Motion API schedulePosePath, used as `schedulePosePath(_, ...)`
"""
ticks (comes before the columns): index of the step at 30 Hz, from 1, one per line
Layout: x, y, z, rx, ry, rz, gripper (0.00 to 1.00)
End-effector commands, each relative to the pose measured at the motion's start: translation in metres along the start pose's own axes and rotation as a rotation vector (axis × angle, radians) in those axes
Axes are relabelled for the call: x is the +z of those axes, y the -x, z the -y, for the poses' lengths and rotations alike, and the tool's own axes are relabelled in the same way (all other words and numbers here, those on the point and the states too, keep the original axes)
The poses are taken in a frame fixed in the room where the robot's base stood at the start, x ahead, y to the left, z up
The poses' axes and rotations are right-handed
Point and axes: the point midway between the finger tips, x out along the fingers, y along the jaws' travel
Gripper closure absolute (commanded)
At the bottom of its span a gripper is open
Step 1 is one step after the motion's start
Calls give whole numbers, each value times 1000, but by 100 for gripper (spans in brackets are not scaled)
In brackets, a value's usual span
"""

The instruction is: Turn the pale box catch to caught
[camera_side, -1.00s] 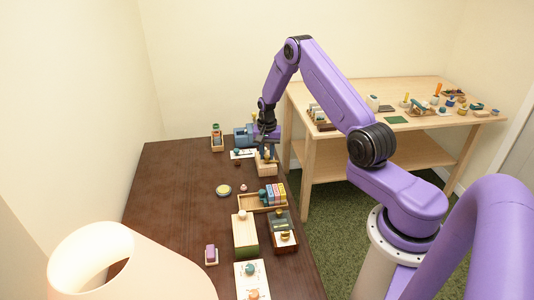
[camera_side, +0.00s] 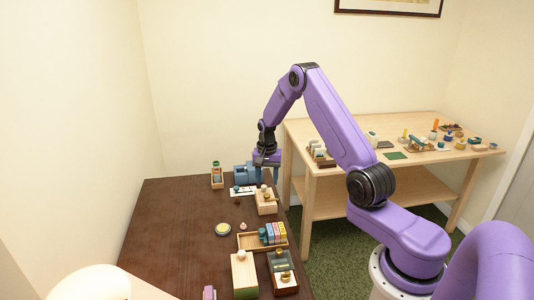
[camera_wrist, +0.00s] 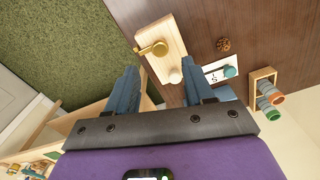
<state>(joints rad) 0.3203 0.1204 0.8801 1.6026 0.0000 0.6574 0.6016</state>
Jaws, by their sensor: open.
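The pale box (camera_side: 266,206) is a light wooden block near the right edge of the dark table. It carries a brass catch (camera_wrist: 153,49) and a whitish round knob (camera_wrist: 175,75), both clear in the wrist view. The catch's arm points sideways off the box's left edge in that view; I cannot tell whether it is caught. My gripper (camera_wrist: 160,78) is open and empty, its blue fingers apart. In the side view my gripper (camera_side: 265,173) hangs above and beyond the box, not touching it.
Near the box are a white card with a teal knob (camera_wrist: 230,71), a small brown knob (camera_wrist: 223,44) and a wooden rack with coloured caps (camera_wrist: 265,90). A tray of coloured blocks (camera_side: 262,240) and a dark box with brass catch (camera_side: 283,274) stand nearer. The table's left is clear.

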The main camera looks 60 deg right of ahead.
Motion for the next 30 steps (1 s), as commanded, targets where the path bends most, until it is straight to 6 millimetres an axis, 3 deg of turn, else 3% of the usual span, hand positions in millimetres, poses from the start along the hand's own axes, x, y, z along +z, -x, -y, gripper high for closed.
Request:
schedulePosePath(9,-1,69,1,-3,1,-4,48)
schedulePosePath(15,0,100,1,-1,1,-2,48)
schedulePosePath(21,0,114,0,0,1,0,48)
schedulePosePath(30,0,115,0,1,0,1,48)
